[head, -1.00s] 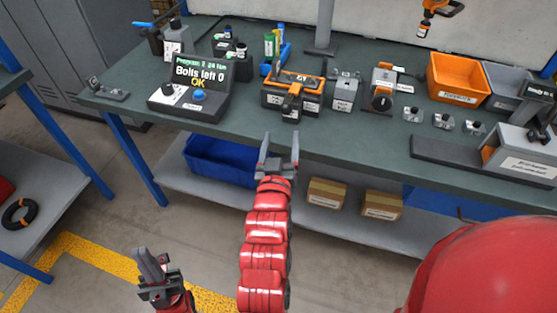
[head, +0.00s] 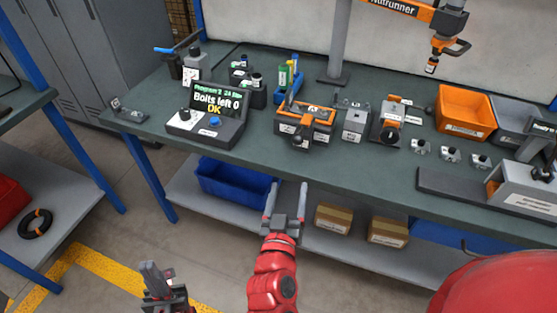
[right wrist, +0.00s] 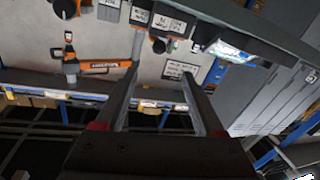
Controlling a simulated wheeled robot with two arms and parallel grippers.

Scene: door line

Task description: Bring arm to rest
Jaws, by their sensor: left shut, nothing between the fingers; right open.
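My right gripper (head: 286,190) is open and empty at the end of the red arm. In the head view it is in front of the bench, below the tabletop edge, with the blue bin on the lower shelf behind its left finger. In the right wrist view its two fingers (right wrist: 160,78) stand apart with nothing between them. My left gripper (head: 152,270) is shut and empty at the bottom left of the head view, over the floor. Its arm is mostly out of view.
The green workbench (head: 330,165) carries a display box (head: 212,115) reading "Bolts left 0 OK", an orange-topped fixture (head: 305,120) and an orange bin (head: 465,110). A blue bin (head: 235,185) and cardboard boxes (head: 333,218) sit on the lower shelf. A nutrunner (head: 435,25) hangs above.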

